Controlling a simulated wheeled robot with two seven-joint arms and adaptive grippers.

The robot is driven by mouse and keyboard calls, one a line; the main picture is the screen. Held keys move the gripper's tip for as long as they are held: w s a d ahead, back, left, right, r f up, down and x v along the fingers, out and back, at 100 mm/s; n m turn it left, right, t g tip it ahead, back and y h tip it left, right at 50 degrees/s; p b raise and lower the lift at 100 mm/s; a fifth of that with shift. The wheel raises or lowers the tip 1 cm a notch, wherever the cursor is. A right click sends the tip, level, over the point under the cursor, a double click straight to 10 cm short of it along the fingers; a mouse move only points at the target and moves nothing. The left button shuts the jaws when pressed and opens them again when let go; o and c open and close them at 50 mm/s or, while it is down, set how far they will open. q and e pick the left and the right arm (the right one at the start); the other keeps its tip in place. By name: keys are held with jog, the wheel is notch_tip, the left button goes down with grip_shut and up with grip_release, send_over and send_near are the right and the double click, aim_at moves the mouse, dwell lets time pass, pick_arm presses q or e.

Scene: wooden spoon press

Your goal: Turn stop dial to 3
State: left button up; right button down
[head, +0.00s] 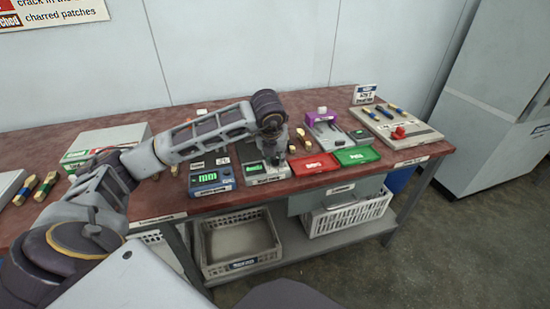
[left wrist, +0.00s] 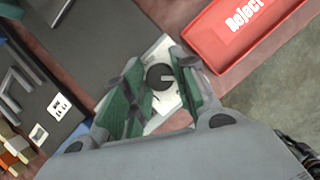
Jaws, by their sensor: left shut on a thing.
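The stop dial (left wrist: 160,77) is a round dark knob with a light mark, on a pale plate (left wrist: 161,48) in the left wrist view. My left gripper (left wrist: 160,92) points down at it, with one green-padded finger on each side, and is shut on it. I cannot read which number the mark points to. In the head view my left gripper (head: 275,150) is over the grey press unit (head: 251,173) with a green display, and hides the dial there. My right gripper is not in view.
A red Reject tray (head: 314,165) and a green tray (head: 357,156) lie right of the unit. A blue meter (head: 211,181) with a green display stands left of it. A purple-topped device (head: 321,117) is behind. Crates (head: 240,265) sit on the shelf below.

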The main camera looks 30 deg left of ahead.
pick_arm(q)
jog(key=shift+n+y, duration=0.5)
jog(key=shift+n, duration=0.7)
jog(key=shift+n+g, duration=0.3)
jog(key=o, duration=0.7)
jog(key=v, duration=1.2)
jog(key=shift+f, duration=0.1)
dwell(0.3)
